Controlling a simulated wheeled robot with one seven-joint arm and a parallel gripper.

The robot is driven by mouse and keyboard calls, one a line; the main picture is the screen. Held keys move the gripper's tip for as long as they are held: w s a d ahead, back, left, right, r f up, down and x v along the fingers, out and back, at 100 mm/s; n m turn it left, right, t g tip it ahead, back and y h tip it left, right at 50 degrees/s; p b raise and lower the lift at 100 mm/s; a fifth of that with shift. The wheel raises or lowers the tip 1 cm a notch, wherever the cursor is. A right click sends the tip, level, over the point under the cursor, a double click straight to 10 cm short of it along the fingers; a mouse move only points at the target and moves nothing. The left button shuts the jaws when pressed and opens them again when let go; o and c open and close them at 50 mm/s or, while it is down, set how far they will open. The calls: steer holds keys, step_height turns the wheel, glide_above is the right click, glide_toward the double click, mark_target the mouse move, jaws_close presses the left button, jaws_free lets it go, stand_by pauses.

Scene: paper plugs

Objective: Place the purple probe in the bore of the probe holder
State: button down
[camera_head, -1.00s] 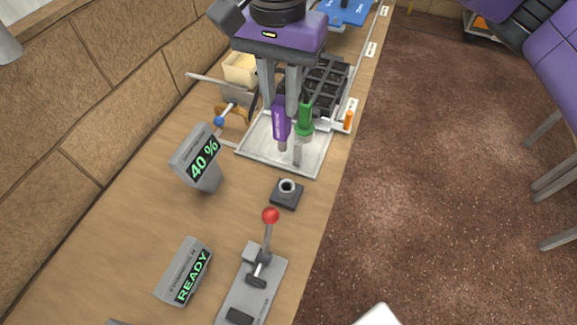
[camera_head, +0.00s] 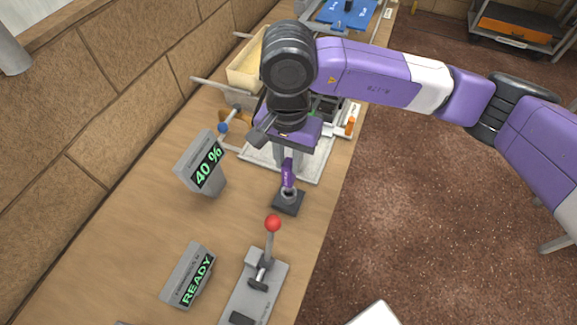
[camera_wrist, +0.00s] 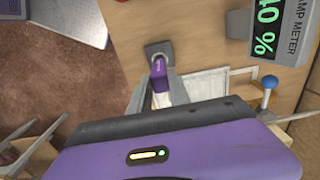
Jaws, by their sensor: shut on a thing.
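The purple probe (camera_head: 288,174) hangs upright from my gripper (camera_head: 287,160), which is shut on its upper part. The probe holder (camera_head: 289,205), a small dark square block with a grey ring, stands on the bench directly under the probe. The probe's lower end overlaps the ring in the head view; I cannot tell whether it is inside the bore or just above it. In the wrist view, the probe (camera_wrist: 159,79) points at the holder (camera_wrist: 154,46) between my fingers, and its tip hides most of the bore.
A lever with a red ball (camera_head: 273,223) stands just in front of the holder. The 40 % meter (camera_head: 203,163) is to the left, the READY box (camera_head: 188,275) front left. The pale tray (camera_head: 312,170) lies behind the holder. The bench's right edge is close.

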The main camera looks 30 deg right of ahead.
steer(key=shift+f+p, duration=0.3)
steer(key=shift+f, duration=1.65)
steer(key=shift+f+b, duration=0.15)
steer(key=shift+b, duration=0.15)
steer(key=c, duration=1.2)
jaws_free()
steer(key=shift+r+p, duration=0.35)
steer(key=shift+p, duration=0.1)
step_height(320, 180, up, 12)
steer(key=b, duration=0.3)
steer(key=shift+f, duration=0.15)
